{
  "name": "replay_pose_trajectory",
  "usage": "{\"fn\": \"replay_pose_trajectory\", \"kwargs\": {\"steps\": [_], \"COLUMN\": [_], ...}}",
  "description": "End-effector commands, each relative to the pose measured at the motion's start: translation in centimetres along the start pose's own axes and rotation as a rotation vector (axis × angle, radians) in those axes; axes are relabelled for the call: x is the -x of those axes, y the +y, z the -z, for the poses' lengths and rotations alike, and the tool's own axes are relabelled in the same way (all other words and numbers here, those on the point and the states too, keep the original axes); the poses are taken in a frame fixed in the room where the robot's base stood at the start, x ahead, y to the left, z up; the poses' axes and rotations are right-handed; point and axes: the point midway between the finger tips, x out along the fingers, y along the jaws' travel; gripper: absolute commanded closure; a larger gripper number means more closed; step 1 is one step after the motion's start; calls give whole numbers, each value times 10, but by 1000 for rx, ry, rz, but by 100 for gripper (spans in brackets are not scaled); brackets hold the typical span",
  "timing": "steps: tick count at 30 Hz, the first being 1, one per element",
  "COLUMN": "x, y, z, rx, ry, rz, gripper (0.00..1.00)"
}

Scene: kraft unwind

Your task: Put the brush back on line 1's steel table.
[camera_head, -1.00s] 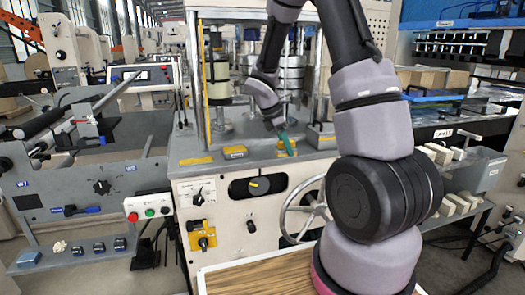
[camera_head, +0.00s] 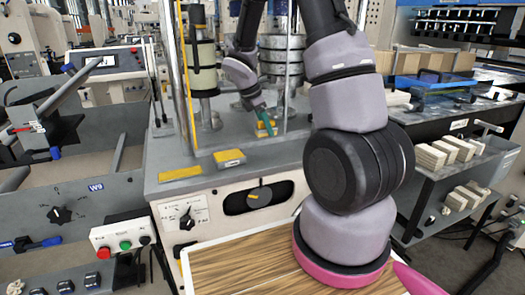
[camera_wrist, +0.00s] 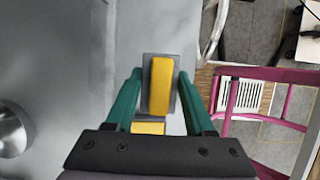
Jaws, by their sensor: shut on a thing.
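The brush, which I take to be the yellow-and-grey block between my fingertips, shows in the wrist view (camera_wrist: 160,85) and in the head view (camera_head: 265,130). My gripper (camera_wrist: 160,75) has green fingers and is shut on its sides; the gripper also shows in the head view (camera_head: 264,116). The grey steel table (camera_head: 285,146) lies beneath; its surface fills the left of the wrist view (camera_wrist: 60,60). I cannot tell whether the brush touches the table. I cannot confirm that this table is line 1's.
A yellow-topped grey block (camera_head: 229,157) and a flat yellow pad (camera_head: 180,173) lie near the table's front edge. A yellow piece (camera_wrist: 150,127) is partly hidden by my gripper. Upright columns and a yellow post (camera_head: 182,70) stand behind. A wooden-topped board (camera_head: 240,265) is in front.

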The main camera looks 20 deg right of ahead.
Motion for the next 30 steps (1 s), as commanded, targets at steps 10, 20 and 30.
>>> {"fn": "replay_pose_trajectory", "kwargs": {"steps": [10, 20, 30], "x": [-46, -80, -83], "y": [-1, -1, 0], "z": [19, 33, 35], "rx": [1, 1, 1], "ry": [0, 0, 0], "rz": [2, 2, 1], "gripper": [100, 100, 100]}}
